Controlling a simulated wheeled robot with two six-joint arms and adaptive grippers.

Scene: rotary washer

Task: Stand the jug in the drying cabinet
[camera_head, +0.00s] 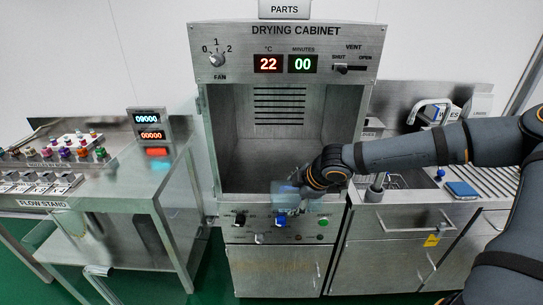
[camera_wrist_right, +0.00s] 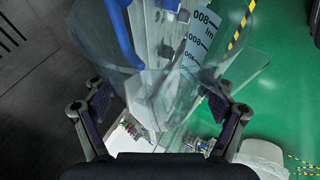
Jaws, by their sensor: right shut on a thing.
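The jug (camera_head: 284,195) is clear, with a bluish tint, and shows small and faint in the head view. In the right wrist view the jug (camera_wrist_right: 165,75) fills the space between the fingers; its printed volume scale and a blue part show. My right gripper (camera_head: 303,189) is shut on the jug and holds it in front of the lower edge of the cabinet opening. The fingers show on either side of it in the wrist view (camera_wrist_right: 160,108). The drying cabinet (camera_head: 284,40) stands open in front, and its chamber (camera_head: 270,150) looks empty. My left gripper is out of view.
Knobs and buttons (camera_head: 323,223) line the panel below the opening. A steel bench with a flow stand (camera_head: 115,185) is at the left. A sink counter (camera_head: 400,197) with a tap and a blue item (camera_head: 462,189) lies at the right, beneath my right arm.

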